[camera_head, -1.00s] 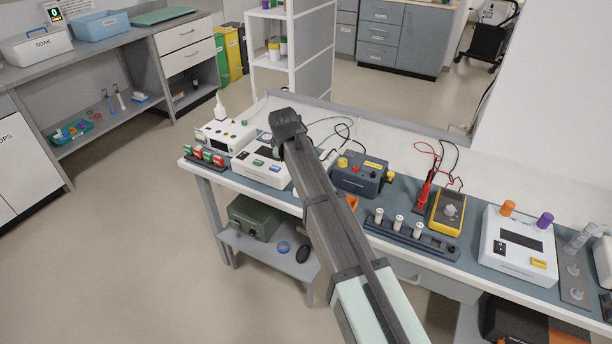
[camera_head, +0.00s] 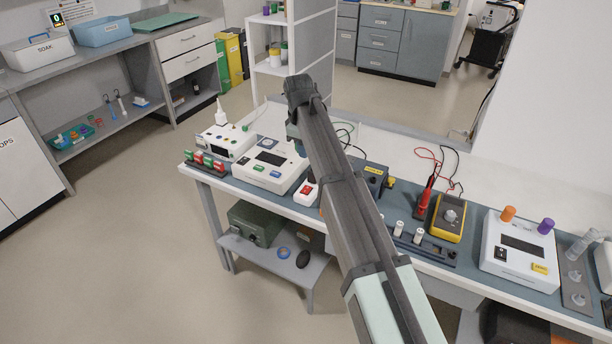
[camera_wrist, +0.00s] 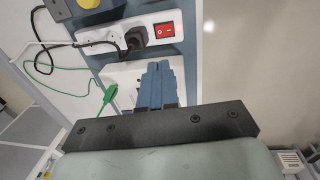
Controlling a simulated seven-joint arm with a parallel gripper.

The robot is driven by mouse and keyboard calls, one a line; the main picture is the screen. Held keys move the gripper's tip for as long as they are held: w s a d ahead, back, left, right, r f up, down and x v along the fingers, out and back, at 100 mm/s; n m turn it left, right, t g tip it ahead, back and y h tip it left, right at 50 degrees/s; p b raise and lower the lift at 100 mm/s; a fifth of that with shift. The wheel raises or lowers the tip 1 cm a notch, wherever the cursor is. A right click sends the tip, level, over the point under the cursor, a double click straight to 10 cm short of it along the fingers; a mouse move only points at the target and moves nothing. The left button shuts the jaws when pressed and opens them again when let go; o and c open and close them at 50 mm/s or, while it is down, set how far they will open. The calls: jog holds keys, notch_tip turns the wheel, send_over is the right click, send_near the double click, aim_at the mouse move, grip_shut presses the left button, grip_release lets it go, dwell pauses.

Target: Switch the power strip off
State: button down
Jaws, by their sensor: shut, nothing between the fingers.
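The power strip (camera_wrist: 101,42) is white and lies along the top of the wrist view, with a red rocker switch (camera_wrist: 164,30) near its right end and a black plug (camera_wrist: 136,38) to the switch's left. I cannot tell the rocker's position. In the head view the strip's end with the red switch (camera_head: 307,190) shows on the bench, left of my arm; the rest is hidden behind the arm. My gripper (camera_wrist: 160,70) is shut and empty. In the wrist view its blue-grey fingertips appear just below the switch, apparently apart from it.
A white device (camera_head: 270,165) stands left of the strip and a dark blue box (camera_head: 375,178) right of it, partly behind my arm. A green lead with a clip (camera_wrist: 108,95) lies left of my fingers. A yellow meter (camera_head: 448,218) is further right.

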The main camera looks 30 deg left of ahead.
aim_at(307, 187)
jog(key=f, duration=0.4)
jog(key=w+f, duration=0.1)
jog(key=f, duration=0.8)
jog(key=shift+w+f, duration=0.35)
jog(key=shift+f, duration=0.05)
